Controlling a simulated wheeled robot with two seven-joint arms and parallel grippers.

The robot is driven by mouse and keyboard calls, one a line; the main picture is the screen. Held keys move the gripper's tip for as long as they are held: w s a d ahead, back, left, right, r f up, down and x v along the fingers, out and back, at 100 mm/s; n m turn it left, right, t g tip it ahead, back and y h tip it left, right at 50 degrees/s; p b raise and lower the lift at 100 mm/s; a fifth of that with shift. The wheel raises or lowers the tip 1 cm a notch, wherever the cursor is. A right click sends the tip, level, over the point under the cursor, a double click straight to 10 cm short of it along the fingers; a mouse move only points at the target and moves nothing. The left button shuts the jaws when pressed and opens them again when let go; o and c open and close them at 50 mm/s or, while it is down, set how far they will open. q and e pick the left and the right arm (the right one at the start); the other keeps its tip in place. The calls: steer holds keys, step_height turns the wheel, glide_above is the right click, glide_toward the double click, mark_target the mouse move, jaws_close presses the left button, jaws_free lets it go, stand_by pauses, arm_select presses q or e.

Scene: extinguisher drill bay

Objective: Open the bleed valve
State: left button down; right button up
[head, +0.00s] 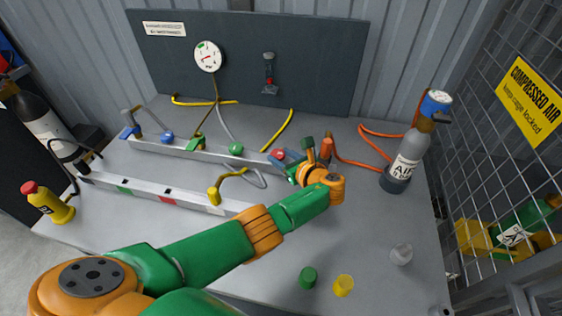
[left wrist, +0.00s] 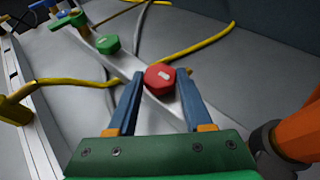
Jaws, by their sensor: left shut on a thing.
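A red knob (head: 279,154) sits at the right end of the grey manifold rail (head: 220,155) on the bench. In the left wrist view the red knob (left wrist: 160,79) is many-sided with a pale mark on top. My left gripper (head: 284,159) reaches it from the front right. Its two blue fingers (left wrist: 159,84) are shut on the red knob, one on each side. The knob's lower edge is partly hidden. A green knob (left wrist: 108,44) and a blue knob (head: 167,137) stand farther along the rail. My right gripper is not in view.
A grey AIR cylinder (head: 404,160) stands right of my left gripper, with an orange hose (head: 360,163) nearby. A dark panel with a gauge (head: 208,56) stands behind. Green (head: 308,277) and yellow (head: 343,286) caps lie in front. A mesh cage is at right.

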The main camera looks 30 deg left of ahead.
arm_select(q)
steer(key=shift+r, duration=0.15)
steer(key=shift+c, duration=1.5)
jaws_free()
steer(key=shift+a, duration=0.1)
steer(key=p+v, duration=0.2)
steer(key=v, duration=0.5)
steer(key=shift+w, duration=0.1)
